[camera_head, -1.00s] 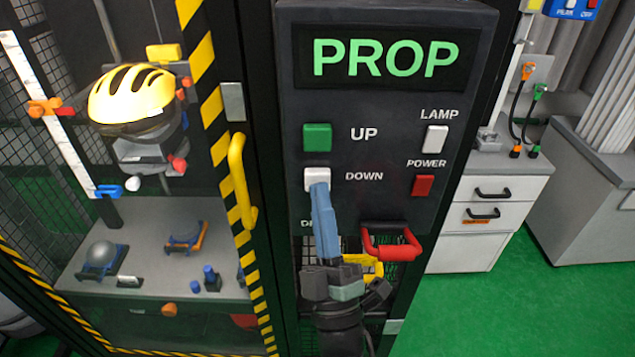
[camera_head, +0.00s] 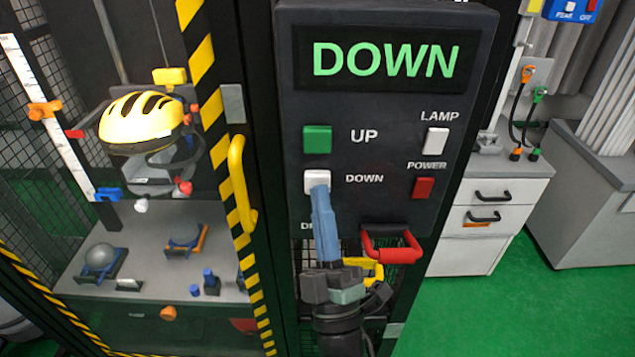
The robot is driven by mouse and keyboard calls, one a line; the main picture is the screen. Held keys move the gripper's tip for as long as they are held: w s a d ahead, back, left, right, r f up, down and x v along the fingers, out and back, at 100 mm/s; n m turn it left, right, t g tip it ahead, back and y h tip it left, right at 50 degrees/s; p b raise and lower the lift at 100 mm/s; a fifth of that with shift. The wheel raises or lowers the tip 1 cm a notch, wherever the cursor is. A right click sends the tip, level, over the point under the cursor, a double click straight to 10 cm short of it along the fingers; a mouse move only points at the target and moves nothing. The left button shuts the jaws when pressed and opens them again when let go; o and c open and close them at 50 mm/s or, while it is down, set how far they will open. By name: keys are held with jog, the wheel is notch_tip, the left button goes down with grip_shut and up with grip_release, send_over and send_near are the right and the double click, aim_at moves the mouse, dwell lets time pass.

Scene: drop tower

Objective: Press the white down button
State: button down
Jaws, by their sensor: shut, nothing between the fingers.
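The white down button (camera_head: 317,178) is on the dark control panel (camera_head: 385,110), left of the label DOWN. My gripper (camera_head: 318,192) is shut and empty, its blue fingers pointing up at the panel. The fingertips overlap the lower edge of the button and appear to touch it; how far the button is pushed in cannot be told. The green display (camera_head: 387,60) at the top of the panel reads DOWN.
A green UP button (camera_head: 317,139) is just above. A white LAMP button (camera_head: 436,140) and a red POWER button (camera_head: 423,187) are to the right. A red handle (camera_head: 392,252) sticks out below. A yellow helmet (camera_head: 141,117) hangs in the tower at left.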

jog(key=shift+s, duration=0.65)
jog(key=shift+s+p, duration=0.85)
jog(key=shift+s, duration=1.65)
jog(key=w+d+r+m+h+p, duration=0.1)
jog(key=r+m+h, duration=0.15)
jog(key=r, duration=0.55)
jog(key=w+d+r+m+t+h+p, duration=0.1)
jog(key=r+m+h, duration=0.15)
jog(key=r, duration=0.55)
jog(key=w+d+r+m+h+p, duration=0.1)
jog(key=r+m+h, duration=0.15)
jog(key=r, duration=0.55)
jog(key=s+a+r+m+y+p, duration=0.1)
jog(key=s+r+m, duration=0.2)
jog(key=r, duration=0.6)
jog(key=s+a+r+m+y+p, duration=0.1)
jog(key=s+r+m, duration=0.3)
jog(key=r, duration=0.5)
jog(key=shift+s+a+r+p, duration=0.4)
jog(key=shift+s+a, duration=0.2)
jog(key=shift+a, duration=0.2)
